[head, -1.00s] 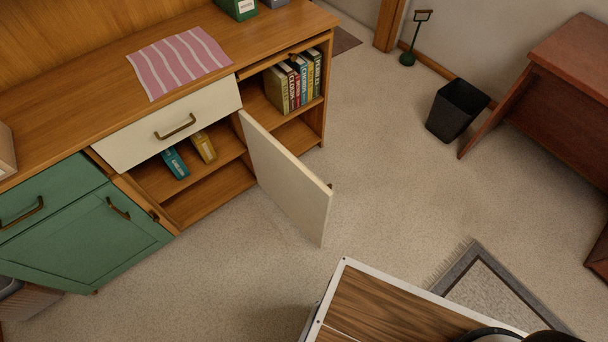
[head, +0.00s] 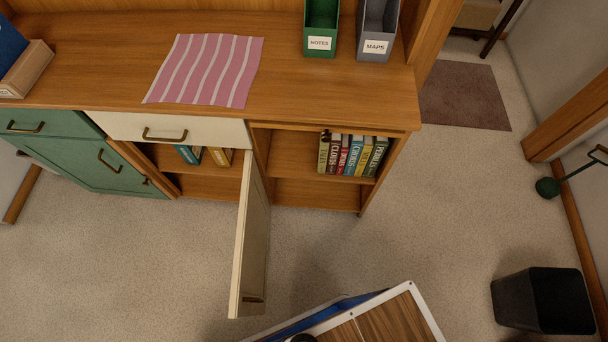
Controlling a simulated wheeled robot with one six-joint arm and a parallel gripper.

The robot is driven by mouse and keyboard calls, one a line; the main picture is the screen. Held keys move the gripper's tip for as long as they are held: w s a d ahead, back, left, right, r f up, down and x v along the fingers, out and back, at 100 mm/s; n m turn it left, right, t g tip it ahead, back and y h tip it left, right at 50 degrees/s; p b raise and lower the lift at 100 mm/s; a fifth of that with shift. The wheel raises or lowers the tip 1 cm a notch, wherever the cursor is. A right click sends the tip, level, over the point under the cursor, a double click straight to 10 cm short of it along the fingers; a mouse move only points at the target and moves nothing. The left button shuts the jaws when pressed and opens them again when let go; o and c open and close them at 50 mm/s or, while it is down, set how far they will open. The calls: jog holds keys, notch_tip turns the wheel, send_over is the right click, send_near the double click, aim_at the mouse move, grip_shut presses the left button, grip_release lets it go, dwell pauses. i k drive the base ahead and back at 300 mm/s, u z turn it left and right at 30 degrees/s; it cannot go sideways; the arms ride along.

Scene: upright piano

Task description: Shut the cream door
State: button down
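The cream door (head: 252,240) stands wide open in the head view, swung out from the wooden cabinet toward me and seen nearly edge-on. Its hinge side is at the divider left of the book shelf. A dark handle shows low near its free edge. The compartment (head: 195,184) beside it is open, with a blue box and a yellow box inside. The cream drawer (head: 175,130) above is shut or nearly so. My gripper is not in view; part of my own base shows at the bottom.
Green drawer (head: 50,124) and green door (head: 85,165) are at left. Books (head: 352,156) fill an open shelf at right. A striped cloth (head: 207,70) and two file holders (head: 320,30) are on top. A black bin (head: 543,300) stands lower right. The carpet left of the door is clear.

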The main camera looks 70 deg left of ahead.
aim_at(249, 279)
jog(key=i, duration=1.35)
jog(key=u, duration=2.25)
jog(key=k, duration=0.85)
jog(key=u, duration=1.05)
